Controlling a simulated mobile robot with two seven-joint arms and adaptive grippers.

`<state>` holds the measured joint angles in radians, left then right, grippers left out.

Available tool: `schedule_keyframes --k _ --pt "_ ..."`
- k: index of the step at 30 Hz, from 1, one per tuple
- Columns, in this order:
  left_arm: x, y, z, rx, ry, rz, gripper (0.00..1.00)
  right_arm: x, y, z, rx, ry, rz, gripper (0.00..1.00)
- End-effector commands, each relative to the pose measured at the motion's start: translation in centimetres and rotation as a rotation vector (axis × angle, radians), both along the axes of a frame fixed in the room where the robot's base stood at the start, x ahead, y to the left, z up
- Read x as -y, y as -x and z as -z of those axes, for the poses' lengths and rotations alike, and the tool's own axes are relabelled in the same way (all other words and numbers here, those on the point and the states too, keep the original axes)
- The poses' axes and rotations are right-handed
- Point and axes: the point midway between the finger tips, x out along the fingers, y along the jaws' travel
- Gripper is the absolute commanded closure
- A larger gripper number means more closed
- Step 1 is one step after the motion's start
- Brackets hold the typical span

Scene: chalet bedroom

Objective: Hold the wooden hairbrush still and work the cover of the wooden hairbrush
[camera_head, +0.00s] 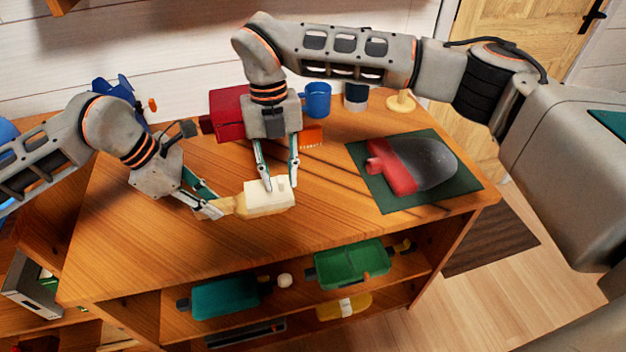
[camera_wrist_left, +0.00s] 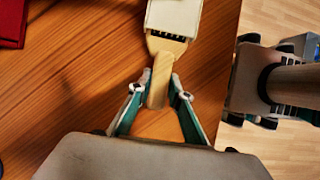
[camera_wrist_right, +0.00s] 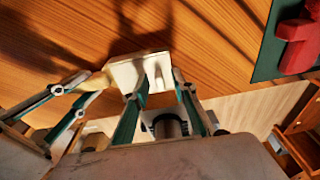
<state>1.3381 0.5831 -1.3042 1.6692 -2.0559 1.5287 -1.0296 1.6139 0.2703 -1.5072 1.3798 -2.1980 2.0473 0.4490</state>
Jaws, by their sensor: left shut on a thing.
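The wooden hairbrush (camera_head: 238,206) lies near the front edge of the wooden top, with a cream, box-like cover (camera_head: 268,200) over its head end. My left gripper (camera_head: 217,210) is shut on its pale handle; the left wrist view shows the handle (camera_wrist_left: 160,82) between the fingers, with dark bristles by the cover (camera_wrist_left: 175,17). My right gripper (camera_head: 281,184) points down at the cover, fingers apart. In the right wrist view its fingertips (camera_wrist_right: 162,88) are at the cover (camera_wrist_right: 128,72), near a small raised knob. Whether they touch it I cannot tell.
A dark green mat (camera_head: 458,180) with a red-and-grey object (camera_head: 430,165) lies to the right. A red box (camera_head: 228,112), a blue mug (camera_head: 317,98) and an orange item (camera_head: 312,137) stand behind. Green and teal containers sit on the shelf below. The front-left top is clear.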

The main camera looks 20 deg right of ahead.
Motion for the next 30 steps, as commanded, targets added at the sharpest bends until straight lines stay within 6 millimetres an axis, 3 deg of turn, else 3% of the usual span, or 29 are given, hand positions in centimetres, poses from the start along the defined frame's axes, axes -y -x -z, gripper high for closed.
schedule_keyframes --k 5,18,28,29,30 --pt "0.0 0.0 0.0 -0.001 0.0 0.0 1.0 0.0 -0.1 -0.2 0.0 0.0 0.0 0.74" --pt "0.0 0.0 0.0 0.0 0.0 -0.001 1.0 0.1 -0.9 -5.4 0.002 0.001 0.001 0.74" --pt "0.0 0.0 0.0 0.0 0.0 -0.001 1.0 0.1 -0.9 -5.9 -0.001 0.0 0.0 0.74" --pt "0.0 0.0 0.0 0.0 0.0 -0.001 0.73 0.1 -0.9 -5.9 -0.001 0.0 0.0 0.74" --pt "0.0 0.0 0.0 0.0 0.0 -0.001 0.63 0.1 -0.9 -5.9 -0.001 0.0 0.0 0.74"
